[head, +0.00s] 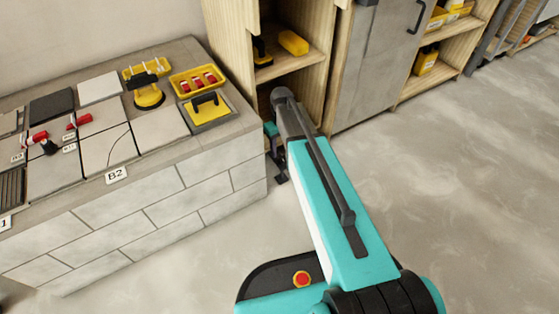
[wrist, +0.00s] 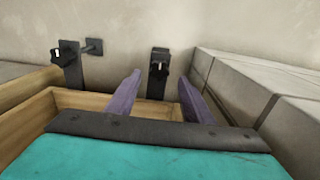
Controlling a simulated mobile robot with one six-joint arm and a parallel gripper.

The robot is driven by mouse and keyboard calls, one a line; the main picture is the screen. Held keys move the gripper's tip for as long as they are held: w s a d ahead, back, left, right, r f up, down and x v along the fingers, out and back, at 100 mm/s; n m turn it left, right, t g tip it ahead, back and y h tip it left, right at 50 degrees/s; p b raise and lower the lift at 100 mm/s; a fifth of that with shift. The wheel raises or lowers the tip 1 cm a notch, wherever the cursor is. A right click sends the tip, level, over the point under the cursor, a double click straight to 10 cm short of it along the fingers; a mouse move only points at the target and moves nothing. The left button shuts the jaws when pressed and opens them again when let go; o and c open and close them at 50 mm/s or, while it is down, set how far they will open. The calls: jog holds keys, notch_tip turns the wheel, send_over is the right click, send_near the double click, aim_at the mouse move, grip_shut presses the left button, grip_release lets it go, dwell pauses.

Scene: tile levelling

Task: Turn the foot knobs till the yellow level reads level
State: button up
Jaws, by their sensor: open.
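In the wrist view my gripper (wrist: 160,78) is open, its two purple fingers apart with nothing between them. A black knob on an upright dark bracket (wrist: 158,72) shows beyond and between the fingertips, apart from them. Another black star-shaped knob (wrist: 66,54) on a bracket stands to the left, and a small dark square fitting (wrist: 94,46) is on the wall beside it. I cannot tell whether these are the foot knobs. In the head view my arm hides most of the gripper, beside the bench end. I cannot make out the yellow level or its reading for certain.
A tiled block bench (head: 240,113) holds a yellow tray (head: 179,84) with red-handled items, a yellow suction lifter (head: 148,96) and a yellow-handled float (head: 207,106). Wooden shelving (head: 328,50) stands behind my arm. A wooden box edge (wrist: 30,115) lies left. The floor (head: 470,180) at right is clear.

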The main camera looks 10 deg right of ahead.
aim_at(281, 159)
jog(key=shift+f+b, duration=1.25)
jog(key=shift+f, duration=1.8)
jog(key=shift+c, duration=0.2)
jog(key=c, duration=1)
jog(key=shift+a, duration=0.3)
jog(key=shift+d, duration=0.15)
